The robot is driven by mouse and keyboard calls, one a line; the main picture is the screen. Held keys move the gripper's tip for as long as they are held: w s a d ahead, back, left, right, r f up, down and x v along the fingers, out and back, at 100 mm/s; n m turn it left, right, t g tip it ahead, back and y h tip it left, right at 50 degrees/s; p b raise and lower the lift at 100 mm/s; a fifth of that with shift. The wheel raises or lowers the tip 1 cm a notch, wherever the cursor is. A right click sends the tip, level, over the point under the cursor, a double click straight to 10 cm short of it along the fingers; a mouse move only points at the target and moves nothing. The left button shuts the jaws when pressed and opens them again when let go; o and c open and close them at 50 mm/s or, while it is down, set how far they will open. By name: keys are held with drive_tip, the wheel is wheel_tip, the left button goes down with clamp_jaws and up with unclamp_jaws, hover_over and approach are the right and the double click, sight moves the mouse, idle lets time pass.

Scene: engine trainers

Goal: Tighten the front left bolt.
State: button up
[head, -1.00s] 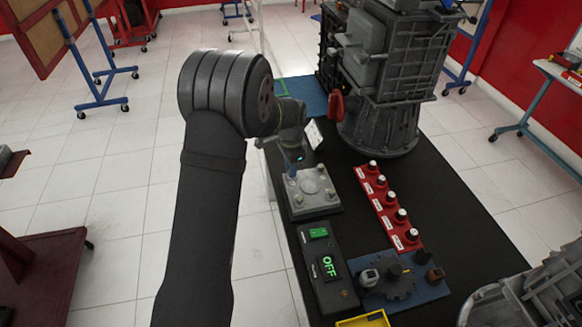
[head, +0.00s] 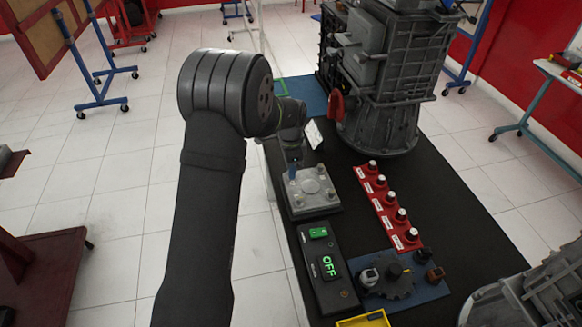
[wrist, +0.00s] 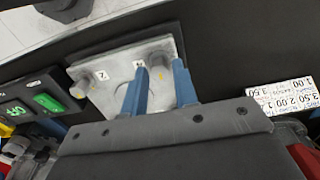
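A grey square plate (head: 318,207) with upright round bolts near its corners lies on the black bench top. In the head view my gripper (head: 292,170) points down at the plate's far left corner. I cannot tell whether the fingers touch the bolt; the fingers and wrist partly hide the plate.
A control box (head: 328,270) reading OFF in green sits nearer than the plate. A large grey engine (head: 385,90) stands behind. A blue board with a gear (head: 396,283) lies front right.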

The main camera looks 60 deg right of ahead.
drive_tip(key=shift+o, duration=0.9)
wheel_tip(320, 180, up, 18)
drive_tip(key=shift+f, duration=0.25)
drive_tip(key=shift+f, duration=0.1)
wheel_tip(320, 180, down, 17)
drive_tip(key=shift+f, duration=0.2)
drive_tip(key=shift+r, duration=0.15)
